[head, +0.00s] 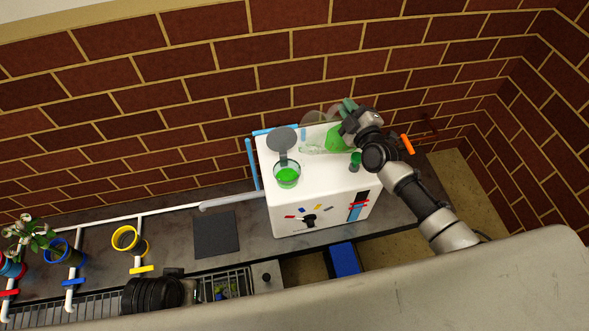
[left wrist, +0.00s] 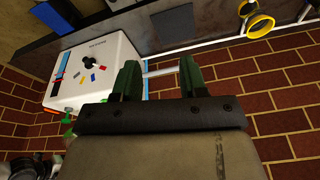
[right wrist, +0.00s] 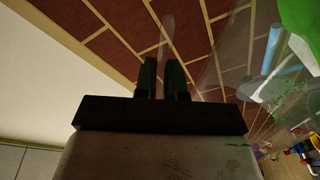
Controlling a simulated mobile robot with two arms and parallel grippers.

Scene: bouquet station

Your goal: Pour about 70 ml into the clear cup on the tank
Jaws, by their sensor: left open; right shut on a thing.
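The clear cup (head: 287,181) stands on top of the white tank (head: 327,190), near its left side, with green liquid in it. My right gripper (head: 348,107) is shut on a clear vessel with green liquid (head: 338,139), above the tank's back right. The vessel is tilted, its narrow clear part pointing left towards the cup's side. I cannot make out a stream. In the right wrist view the fingers (right wrist: 161,78) are close together on a thin clear part, with green liquid (right wrist: 302,25) at upper right. My left gripper (left wrist: 160,80) is open and empty in the left wrist view.
A small dark green object (head: 355,161) stands on the tank, right of the cup. A grey disc (head: 282,139) is behind the cup. A blue pipe (head: 252,165) runs beside the tank.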

